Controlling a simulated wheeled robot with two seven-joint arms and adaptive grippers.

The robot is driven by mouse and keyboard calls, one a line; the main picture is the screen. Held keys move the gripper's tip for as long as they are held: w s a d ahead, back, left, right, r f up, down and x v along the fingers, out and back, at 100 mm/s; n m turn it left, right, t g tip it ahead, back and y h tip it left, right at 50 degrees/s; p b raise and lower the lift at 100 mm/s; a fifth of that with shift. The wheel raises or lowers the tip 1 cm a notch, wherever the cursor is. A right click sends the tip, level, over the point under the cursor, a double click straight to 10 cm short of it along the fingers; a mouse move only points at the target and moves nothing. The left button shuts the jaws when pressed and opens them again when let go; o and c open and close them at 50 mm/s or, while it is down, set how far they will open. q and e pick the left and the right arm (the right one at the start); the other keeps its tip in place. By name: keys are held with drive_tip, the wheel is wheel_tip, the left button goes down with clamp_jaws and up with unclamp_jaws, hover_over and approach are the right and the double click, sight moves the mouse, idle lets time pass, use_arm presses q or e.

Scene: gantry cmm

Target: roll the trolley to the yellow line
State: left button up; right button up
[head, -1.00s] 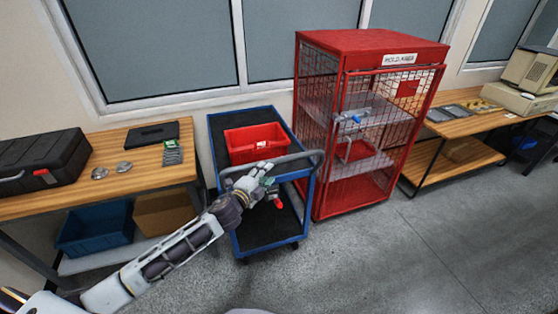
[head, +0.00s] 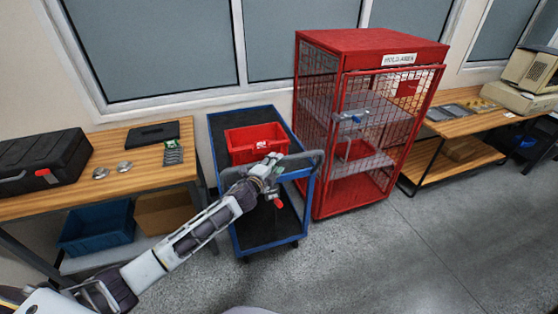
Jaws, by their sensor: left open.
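The trolley (head: 301,243) is a blue-framed cart with dark shelves, standing between the wooden bench and the red cage. A red bin (head: 257,141) sits on its top shelf. A grey push handle (head: 300,162) spans its near end. My left gripper (head: 270,166) is at the middle of the handle, its jaws open, overlapping the bar in the picture; I cannot tell whether it touches. A small red item (head: 278,203) shows just below the gripper. No yellow line is in view. My right gripper is not in view.
The red hold-area cage (head: 371,42) stands close on the trolley's right. A wooden bench (head: 90,192) with a black case (head: 45,160) stands on its left. Another bench (head: 465,125) is at the far right. The grey floor (head: 390,255) in front is clear.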

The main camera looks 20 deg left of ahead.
use_arm(q)
drive_tip(key=shift+x, duration=1.6)
clamp_jaws()
